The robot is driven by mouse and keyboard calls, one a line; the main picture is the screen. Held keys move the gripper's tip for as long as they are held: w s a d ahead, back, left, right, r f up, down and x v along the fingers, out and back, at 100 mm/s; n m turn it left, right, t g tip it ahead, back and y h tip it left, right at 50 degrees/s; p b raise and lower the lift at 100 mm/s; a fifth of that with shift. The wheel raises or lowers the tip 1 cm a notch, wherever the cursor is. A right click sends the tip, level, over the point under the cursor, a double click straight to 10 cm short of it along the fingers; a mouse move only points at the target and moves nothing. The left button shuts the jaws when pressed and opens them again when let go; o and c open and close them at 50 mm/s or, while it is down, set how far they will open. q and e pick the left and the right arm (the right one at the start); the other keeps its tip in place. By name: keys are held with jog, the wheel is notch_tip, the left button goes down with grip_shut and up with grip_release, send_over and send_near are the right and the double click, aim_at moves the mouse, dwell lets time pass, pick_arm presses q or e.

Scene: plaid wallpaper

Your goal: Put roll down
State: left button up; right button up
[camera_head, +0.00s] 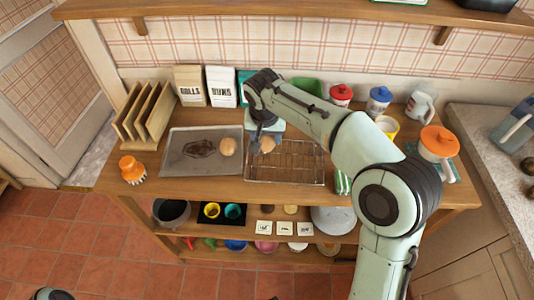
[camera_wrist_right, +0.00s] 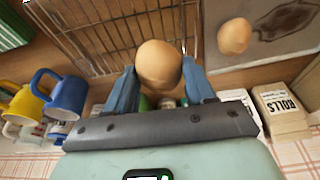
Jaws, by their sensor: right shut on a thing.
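A round tan roll (camera_head: 267,145) is between the blue fingers of my right gripper (camera_head: 264,138), which is shut on it. The held roll (camera_wrist_right: 158,62) and the right gripper (camera_wrist_right: 160,88) also show in the wrist view. They are over the back left part of the wire cooling rack (camera_head: 290,176); whether the roll touches the rack I cannot tell. A second roll (camera_head: 228,147) lies on the right side of the dark baking tray (camera_head: 180,168), left of the rack. My left gripper is not in view.
Paper bags (camera_head: 222,86) stand behind the tray. Red and blue lidded jars (camera_head: 379,99) stand at the back right. Most of the rack's front is bare.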

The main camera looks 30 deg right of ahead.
aim_at(266, 160)
jog(key=shift+f+b, duration=0.4)
jog(key=shift+f, duration=2.8)
jog(key=shift+f, duration=0.2)
jog(key=o, duration=1)
jog(key=shift+r, duration=0.1)
jog(key=shift+r, duration=0.3)
jog(key=p+v, duration=0.1)
jog(key=v, duration=1)
jog(key=shift+s+a+r, duration=0.15)
jog(key=shift+r, duration=0.1)
